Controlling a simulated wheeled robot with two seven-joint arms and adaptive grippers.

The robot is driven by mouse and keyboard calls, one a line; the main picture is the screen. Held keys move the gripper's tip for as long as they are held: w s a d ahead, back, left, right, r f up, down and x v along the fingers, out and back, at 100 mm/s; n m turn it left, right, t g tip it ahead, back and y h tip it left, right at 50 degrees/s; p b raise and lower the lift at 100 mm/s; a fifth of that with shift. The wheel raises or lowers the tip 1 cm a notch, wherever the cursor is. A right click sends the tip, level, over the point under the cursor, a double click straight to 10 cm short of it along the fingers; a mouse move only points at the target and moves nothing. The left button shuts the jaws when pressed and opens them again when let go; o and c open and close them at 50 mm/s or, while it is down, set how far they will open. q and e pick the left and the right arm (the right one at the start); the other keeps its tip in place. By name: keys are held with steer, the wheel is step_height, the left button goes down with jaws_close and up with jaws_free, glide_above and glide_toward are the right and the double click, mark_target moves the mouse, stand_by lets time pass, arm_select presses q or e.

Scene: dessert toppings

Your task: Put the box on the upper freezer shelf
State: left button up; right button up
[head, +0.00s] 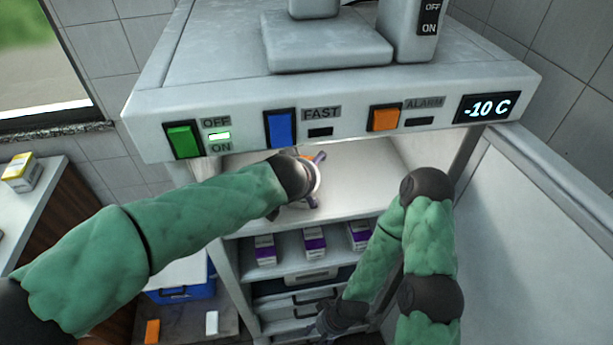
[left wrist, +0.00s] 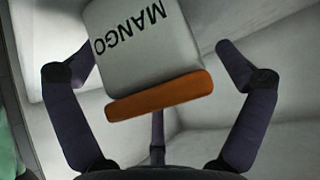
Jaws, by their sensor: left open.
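The box (left wrist: 150,50), white with an orange band and the word MANGO, sits in the left wrist view between the fingers of my left gripper (left wrist: 155,55). The fingers are spread. A gap shows on the box's right side; the left fingertip is close to its left side, and I cannot tell if it touches. In the head view my left gripper (head: 312,182) is inside the upper freezer shelf (head: 360,170), and mostly hides the box. My right gripper (head: 338,320) hangs low by the lower drawers, too dark to read its fingers.
A lower shelf holds several white and purple boxes (head: 314,243), with drawers (head: 305,300) beneath. The open freezer door (head: 540,220) stands at the right. A yellow and white box (head: 22,172) is on the left counter. The upper shelf has free room to the right.

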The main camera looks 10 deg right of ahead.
arm_select(q)
steer(key=shift+r, duration=0.15)
steer(key=shift+p+v, duration=0.45)
steer(key=shift+v, duration=0.4)
steer(key=s+a+p, duration=0.1)
steer(key=s+a, duration=0.4)
steer(key=s, duration=0.5)
steer(key=shift+s+f, duration=0.25)
steer(key=shift+s, duration=0.05)
